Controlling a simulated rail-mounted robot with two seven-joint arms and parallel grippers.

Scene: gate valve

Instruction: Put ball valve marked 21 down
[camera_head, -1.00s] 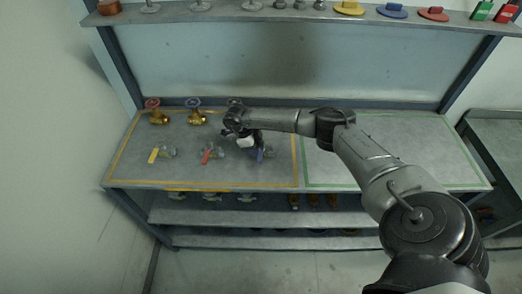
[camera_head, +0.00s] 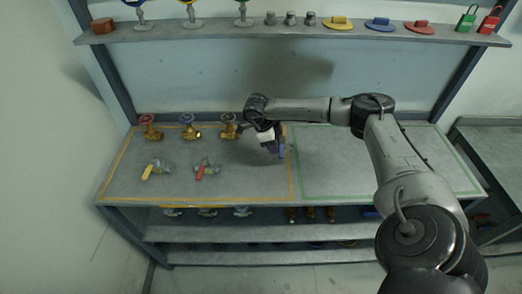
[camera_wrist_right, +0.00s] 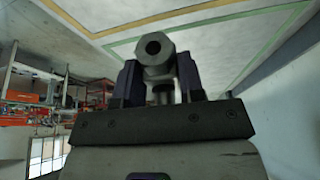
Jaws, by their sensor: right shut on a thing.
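The valve appears held above the bench top; the exact gap cannot be told. No number can be read on it. My left gripper is in no view.
The yellow-outlined bench half (camera_head: 225,183) holds yellow-handled (camera_head: 156,169) and red-handled ball valves (camera_head: 206,169) and three brass gate valves (camera_head: 190,129). The green-outlined half (camera_head: 380,165) is clear. A shelf (camera_head: 300,33) with fittings and locks runs above.

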